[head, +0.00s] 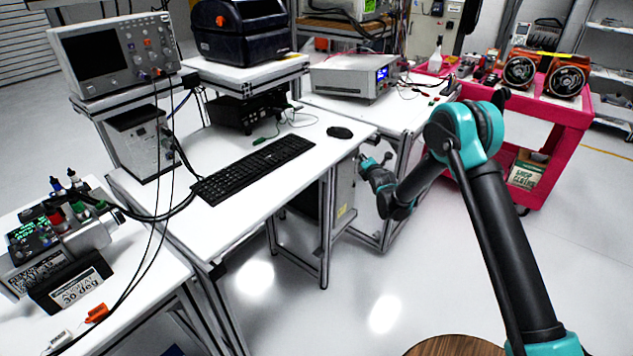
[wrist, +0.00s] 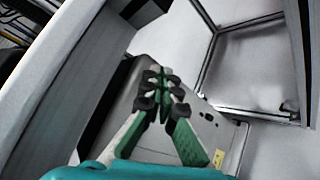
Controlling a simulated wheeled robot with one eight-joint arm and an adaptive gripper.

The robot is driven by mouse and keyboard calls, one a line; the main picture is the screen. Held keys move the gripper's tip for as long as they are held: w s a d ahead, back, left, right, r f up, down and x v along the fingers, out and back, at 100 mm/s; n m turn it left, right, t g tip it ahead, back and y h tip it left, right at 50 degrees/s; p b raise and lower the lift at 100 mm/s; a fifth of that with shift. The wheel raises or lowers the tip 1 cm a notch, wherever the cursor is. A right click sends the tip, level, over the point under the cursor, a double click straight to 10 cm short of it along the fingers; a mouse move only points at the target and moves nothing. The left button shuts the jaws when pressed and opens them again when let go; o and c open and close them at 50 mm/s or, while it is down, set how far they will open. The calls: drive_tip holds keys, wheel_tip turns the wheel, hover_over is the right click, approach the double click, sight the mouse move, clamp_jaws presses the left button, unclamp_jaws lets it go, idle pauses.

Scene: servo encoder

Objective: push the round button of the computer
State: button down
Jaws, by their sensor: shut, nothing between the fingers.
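The computer (head: 345,190) is a grey metal case under the right end of the white desk, with a yellow label low on its face. It also shows in the wrist view (wrist: 230,135), behind and below my fingers. My gripper (head: 369,162) is at the desk's right end, close to the computer. In the wrist view my gripper (wrist: 166,78) is shut and empty, its green fingers and dark pads together over the case. I cannot make out the round button; the fingers cover part of the case. I cannot tell whether the fingertips touch it.
The white desk (head: 225,150) carries a black keyboard (head: 255,168) and a mouse (head: 340,132). Its edge and metal legs stand close to my gripper. A white bench (head: 400,112) is behind, and a red cart (head: 570,120) is at right. The floor in front is clear.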

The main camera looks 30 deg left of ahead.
drive_tip(key=shift+a, duration=0.2)
idle(0.4)
drive_tip(key=shift+a, duration=0.3)
drive_tip(key=shift+d, duration=0.45)
idle(0.3)
drive_tip(key=d, duration=0.6)
drive_tip(key=shift+s, duration=0.25)
idle(0.4)
